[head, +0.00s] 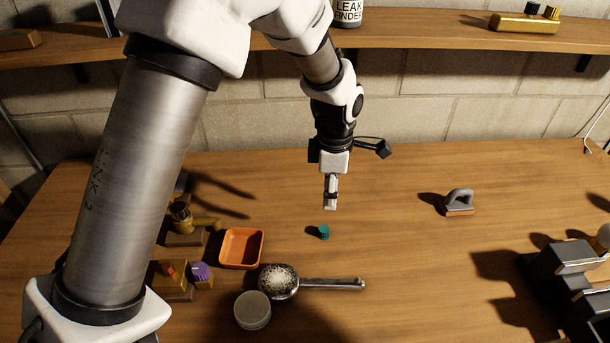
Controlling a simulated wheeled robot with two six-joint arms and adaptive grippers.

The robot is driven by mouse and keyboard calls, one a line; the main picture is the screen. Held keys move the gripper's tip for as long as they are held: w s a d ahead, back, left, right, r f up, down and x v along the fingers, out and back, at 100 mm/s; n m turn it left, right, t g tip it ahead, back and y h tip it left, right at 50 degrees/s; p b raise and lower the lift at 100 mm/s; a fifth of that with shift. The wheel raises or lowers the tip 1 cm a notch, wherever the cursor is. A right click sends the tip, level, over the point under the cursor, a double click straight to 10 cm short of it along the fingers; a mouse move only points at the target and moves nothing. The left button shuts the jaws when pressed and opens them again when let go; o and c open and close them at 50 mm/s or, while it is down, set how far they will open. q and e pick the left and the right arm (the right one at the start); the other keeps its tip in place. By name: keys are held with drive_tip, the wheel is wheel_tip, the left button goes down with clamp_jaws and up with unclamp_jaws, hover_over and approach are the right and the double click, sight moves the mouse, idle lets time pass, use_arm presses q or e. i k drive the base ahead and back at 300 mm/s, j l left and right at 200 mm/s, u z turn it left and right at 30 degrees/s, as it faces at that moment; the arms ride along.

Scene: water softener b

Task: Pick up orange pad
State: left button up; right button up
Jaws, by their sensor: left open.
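The orange pad (459,211) is a flat orange-red base under a grey arched handle (460,196). It stands upright on the right half of the wooden table. My left gripper (330,207) points down above the middle of the table, well to the left of the pad and apart from it. It is open and seen nearly edge-on, with nothing visible in it. My right gripper is not in view.
A small teal cap (323,232) lies just below my left gripper. An orange tray (222,262), a metal scoop (330,284) with white grains and a round grey lid (252,311) are at the lower left. Dark blocky equipment (565,258) stands at right. Table between gripper and pad is clear.

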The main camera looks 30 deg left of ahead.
sight(458, 203)
drive_tip(key=i+l, duration=0.2)
drive_tip(key=l, duration=0.15)
drive_tip(key=i+l, duration=0.15)
drive_tip(key=l, duration=0.2)
drive_tip(key=i+l, duration=0.2)
drive_tip(key=l, duration=0.15)
drive_tip(key=i+l, duration=0.15)
drive_tip(key=l, duration=0.2)
